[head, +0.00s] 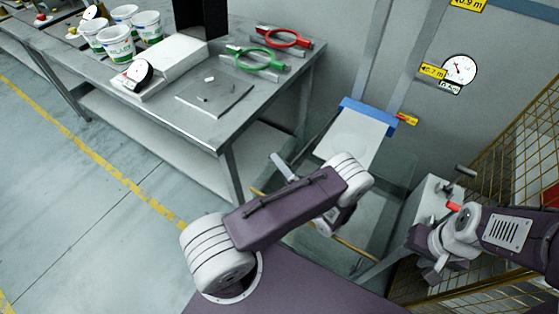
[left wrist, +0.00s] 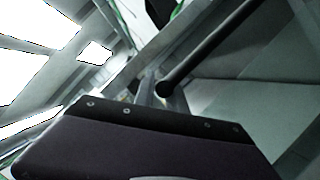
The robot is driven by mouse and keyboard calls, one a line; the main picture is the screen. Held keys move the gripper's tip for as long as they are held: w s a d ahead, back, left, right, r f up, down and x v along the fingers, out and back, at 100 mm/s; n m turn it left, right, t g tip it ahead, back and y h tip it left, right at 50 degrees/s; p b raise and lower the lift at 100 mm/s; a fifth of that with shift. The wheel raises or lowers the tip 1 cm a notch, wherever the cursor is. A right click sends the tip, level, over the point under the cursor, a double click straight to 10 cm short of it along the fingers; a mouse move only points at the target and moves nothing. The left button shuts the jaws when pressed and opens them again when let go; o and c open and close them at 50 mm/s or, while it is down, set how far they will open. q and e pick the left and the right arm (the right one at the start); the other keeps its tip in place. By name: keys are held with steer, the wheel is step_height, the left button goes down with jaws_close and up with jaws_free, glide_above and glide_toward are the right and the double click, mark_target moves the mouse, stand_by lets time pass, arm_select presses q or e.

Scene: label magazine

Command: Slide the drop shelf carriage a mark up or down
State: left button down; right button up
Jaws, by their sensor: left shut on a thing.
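The drop shelf carriage shows in the head view as a pale sloping shelf (head: 352,136) with a blue crossbar (head: 368,113) at its top, between two upright grey rails. A yellow tag (head: 407,119) is beside the crossbar's right end. My left gripper (head: 326,226) is low in front of the shelf, at a thin yellowish bar (head: 353,246). It appears shut on this bar; my arm hides most of the fingers. The left wrist view shows a dark rod (left wrist: 205,52); I cannot tell whether it is the same bar. My right gripper (head: 432,262) hangs at the right; its opening is unclear.
Yellow height labels (head: 433,71) and a round dial (head: 460,69) are on the grey wall. A pale box with a red handle (head: 453,207) stands beside my right gripper. Yellow mesh fencing (head: 522,150) bounds the right. A grey table (head: 268,100) holds tubs and red and green tools.

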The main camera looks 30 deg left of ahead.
arm_select(q)
steer(key=c, duration=1.4)
jaws_free()
steer(key=shift+o, duration=0.2)
steer(key=b+v, duration=0.1)
steer(key=v, duration=0.8)
steer(key=shift+s, duration=0.1)
